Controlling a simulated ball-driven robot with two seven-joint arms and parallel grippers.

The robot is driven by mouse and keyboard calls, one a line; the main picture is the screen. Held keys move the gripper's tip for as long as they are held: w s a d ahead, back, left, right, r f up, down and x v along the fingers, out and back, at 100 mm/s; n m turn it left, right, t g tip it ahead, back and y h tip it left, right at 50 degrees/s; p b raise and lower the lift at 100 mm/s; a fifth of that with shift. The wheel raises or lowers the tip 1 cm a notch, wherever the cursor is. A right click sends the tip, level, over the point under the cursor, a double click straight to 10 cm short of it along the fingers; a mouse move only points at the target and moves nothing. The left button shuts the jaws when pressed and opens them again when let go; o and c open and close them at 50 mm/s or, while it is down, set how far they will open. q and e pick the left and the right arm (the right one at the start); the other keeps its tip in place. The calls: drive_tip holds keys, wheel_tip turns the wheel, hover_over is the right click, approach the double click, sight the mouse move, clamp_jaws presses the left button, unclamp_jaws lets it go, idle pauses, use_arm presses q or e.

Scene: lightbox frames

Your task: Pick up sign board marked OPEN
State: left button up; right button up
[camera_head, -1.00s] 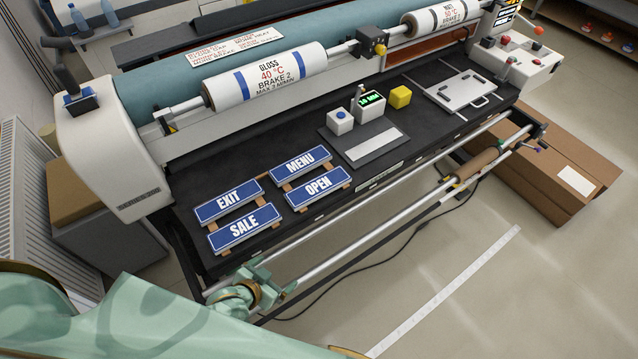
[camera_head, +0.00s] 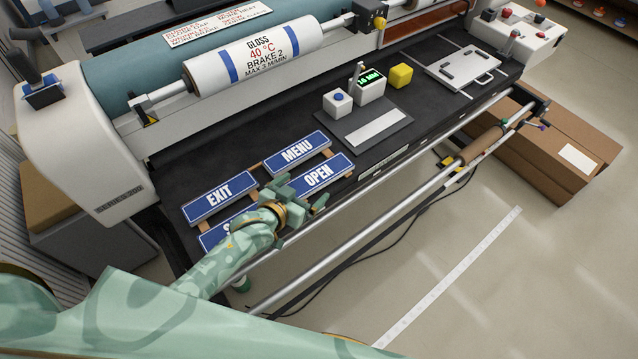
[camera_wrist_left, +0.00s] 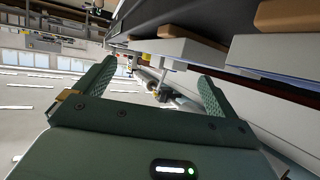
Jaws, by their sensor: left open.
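The OPEN sign board (camera_head: 325,172) is a blue plate with white letters, lying on the black machine bed at the front right of the sign group. My left gripper (camera_head: 303,191) is open and empty at the front left edge of this board, covering a little of it. In the left wrist view the two fingers (camera_wrist_left: 155,88) stand apart with nothing between them. Pale slab edges with brown blocks show at the upper right there; I cannot tell which board is which. My right gripper is not in view.
The MENU board (camera_head: 297,151) lies behind OPEN, and the EXIT board (camera_head: 219,197) to the left. The SALE board (camera_head: 212,237) is mostly hidden by my left arm. A metal bar (camera_head: 345,245) runs along the front. A grey plate (camera_head: 376,126) lies to the right.

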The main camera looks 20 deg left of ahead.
sight(317, 177)
use_arm(q)
drive_tip(key=shift+b+x, duration=0.35)
drive_tip(key=shift+x, duration=0.45)
drive_tip(key=b+x, duration=0.4)
drive_tip(key=shift+w+f, duration=0.15)
drive_tip(key=shift+f, duration=0.2)
drive_tip(key=shift+w+d+b, duration=0.1)
drive_tip(key=shift+w+b, duration=0.3)
drive_tip(key=shift+w, duration=0.05)
drive_tip(key=shift+s+r, duration=0.1)
drive_tip(key=shift+r, duration=0.1)
drive_tip(key=c, duration=1.4)
